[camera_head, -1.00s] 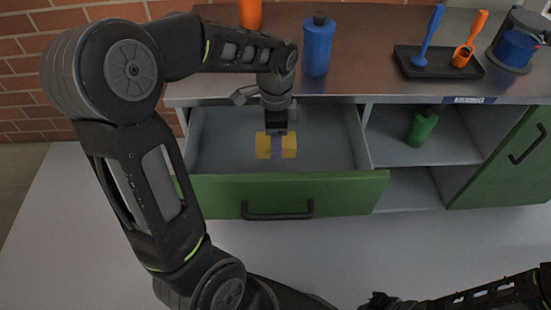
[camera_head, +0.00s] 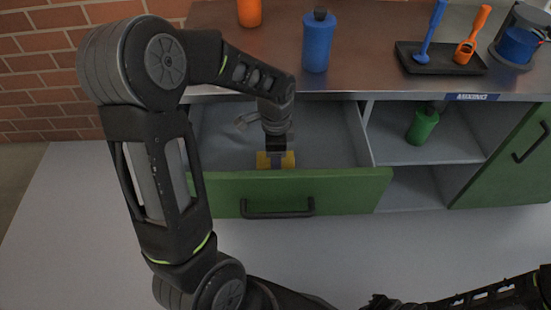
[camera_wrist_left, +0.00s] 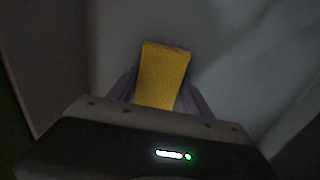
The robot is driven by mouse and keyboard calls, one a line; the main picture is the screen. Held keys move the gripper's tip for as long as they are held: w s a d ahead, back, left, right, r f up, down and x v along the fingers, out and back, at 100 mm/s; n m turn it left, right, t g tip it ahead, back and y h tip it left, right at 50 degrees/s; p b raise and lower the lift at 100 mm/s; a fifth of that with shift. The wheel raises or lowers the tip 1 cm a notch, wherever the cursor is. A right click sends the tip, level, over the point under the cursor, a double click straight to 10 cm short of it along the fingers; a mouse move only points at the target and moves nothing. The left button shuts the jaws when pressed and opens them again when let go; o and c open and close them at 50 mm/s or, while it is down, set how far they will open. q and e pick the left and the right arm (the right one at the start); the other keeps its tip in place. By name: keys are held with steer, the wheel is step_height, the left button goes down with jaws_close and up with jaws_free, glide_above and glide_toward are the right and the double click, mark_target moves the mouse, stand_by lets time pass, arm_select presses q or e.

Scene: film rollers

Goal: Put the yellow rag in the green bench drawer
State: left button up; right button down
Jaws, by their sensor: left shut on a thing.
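The green bench drawer (camera_head: 345,188) is pulled open below the bench top. My left gripper (camera_head: 276,163) is inside the drawer space, close behind the green front panel. It is shut on the yellow rag (camera_head: 262,160), which shows on both sides of the fingers. In the left wrist view the rag (camera_wrist_left: 162,72) stands between the two purplish fingers, with grey drawer surfaces around it. The front panel hides the rag's lower part in the head view, so I cannot tell whether it touches the drawer floor. My right gripper is not clearly in view; part of the right arm shows at lower right.
On the bench top stand an orange bottle (camera_head: 249,12), a blue bottle (camera_head: 317,42) and a black tray (camera_head: 440,62) with blue and orange tools. A green bottle (camera_head: 422,126) is on the shelf right of the drawer. The green cabinet door (camera_head: 505,160) is ajar.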

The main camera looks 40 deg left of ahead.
arm_select(q)
steer(key=o, duration=1)
steer(key=shift+f, duration=0.15)
steer(key=o, duration=0.5)
steer(key=shift+r, duration=0.5)
step_height(320, 180, up, 11)
steer(key=shift+r+p, duration=0.2)
steer(key=shift+p, duration=1)
